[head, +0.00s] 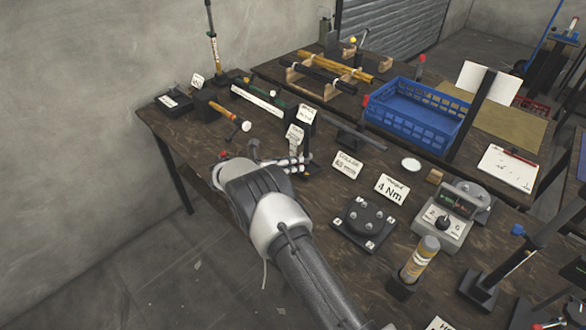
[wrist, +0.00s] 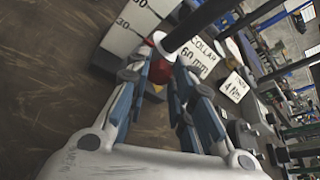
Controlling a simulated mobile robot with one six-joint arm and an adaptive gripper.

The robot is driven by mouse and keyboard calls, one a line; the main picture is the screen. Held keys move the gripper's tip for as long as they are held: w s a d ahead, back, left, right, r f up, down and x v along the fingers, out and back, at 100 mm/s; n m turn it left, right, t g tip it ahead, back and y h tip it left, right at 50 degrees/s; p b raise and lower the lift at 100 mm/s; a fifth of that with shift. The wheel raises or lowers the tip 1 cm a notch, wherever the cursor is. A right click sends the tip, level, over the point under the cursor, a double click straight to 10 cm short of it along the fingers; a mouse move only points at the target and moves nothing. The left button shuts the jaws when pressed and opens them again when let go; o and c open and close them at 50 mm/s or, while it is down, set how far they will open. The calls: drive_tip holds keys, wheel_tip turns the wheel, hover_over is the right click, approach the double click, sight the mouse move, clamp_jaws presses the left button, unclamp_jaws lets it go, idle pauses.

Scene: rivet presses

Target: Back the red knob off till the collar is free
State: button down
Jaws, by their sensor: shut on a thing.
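In the wrist view, the red knob (wrist: 159,70) sits between the two fingertips of my gripper (wrist: 165,80), which is shut on it. A dark round post (wrist: 195,27) runs down from the upper right to just beside the knob. A pale, rounded part that may be the collar shows at the post by the knob; I cannot tell whether it is loose. A white scale plate (wrist: 137,22) with numbers stands behind. In the head view, my gripper (head: 300,164) is at the stand, and the knob is hidden there.
A card reading collar 60 mm (head: 347,165) and a 4 Nm card (head: 391,190) stand right of my gripper. A dark block with bolts (head: 363,223) and a control box (head: 442,229) are nearer. A blue crate (head: 415,112) lies farther back.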

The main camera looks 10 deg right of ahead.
drive_tip(key=shift+n, duration=0.3)
idle(0.4)
drive_tip(key=c, duration=1.7)
unclamp_jaws()
drive_tip(key=v, duration=1.2)
drive_tip(key=shift+w+a, duration=0.15)
